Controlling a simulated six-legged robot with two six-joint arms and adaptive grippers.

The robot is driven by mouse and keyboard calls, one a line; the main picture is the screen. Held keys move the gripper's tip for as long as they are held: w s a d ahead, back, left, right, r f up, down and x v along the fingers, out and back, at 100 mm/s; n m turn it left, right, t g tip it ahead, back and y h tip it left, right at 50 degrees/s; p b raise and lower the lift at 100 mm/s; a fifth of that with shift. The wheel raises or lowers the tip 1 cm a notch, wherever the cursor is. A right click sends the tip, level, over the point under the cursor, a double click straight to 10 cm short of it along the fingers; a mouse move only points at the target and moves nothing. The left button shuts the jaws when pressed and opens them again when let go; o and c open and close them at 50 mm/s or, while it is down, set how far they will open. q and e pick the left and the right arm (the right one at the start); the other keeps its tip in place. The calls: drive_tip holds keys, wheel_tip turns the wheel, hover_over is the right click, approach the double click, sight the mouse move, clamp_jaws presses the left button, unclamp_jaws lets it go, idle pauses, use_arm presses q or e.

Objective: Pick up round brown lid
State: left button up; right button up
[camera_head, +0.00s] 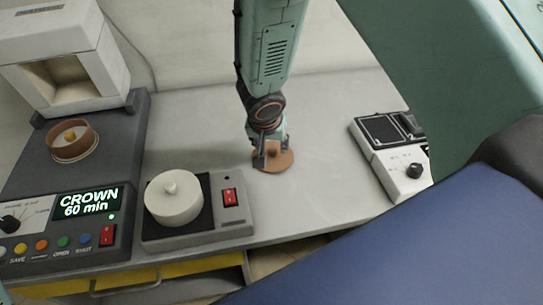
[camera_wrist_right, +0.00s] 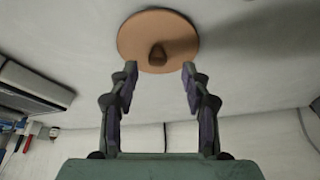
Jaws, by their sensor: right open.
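My right gripper (camera_head: 272,160) points down over the lid. In the right wrist view its two fingers (camera_wrist_right: 159,70) are spread apart, one on each side of the knob's line, with nothing between them. I cannot tell whether the fingertips touch the lid. My left gripper is not in view.
A grey device with a white round pot (camera_head: 173,203) stands left of the lid. Further left is a furnace (camera_head: 75,30) with a control panel reading CROWN 60 min and a brown ring (camera_head: 73,153). A white device (camera_head: 393,160) stands at the right. The bench between is clear.

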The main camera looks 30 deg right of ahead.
sight(273, 150)
drive_tip(key=x, duration=0.3)
drive_tip(key=shift+d+f, duration=0.15)
drive_tip(key=shift+d, duration=0.2)
drive_tip(key=shift+a, duration=0.1)
drive_tip(key=shift+a, duration=0.1)
drive_tip(key=shift+c, duration=0.8)
drive_tip(key=c, duration=0.4)
clamp_jaws()
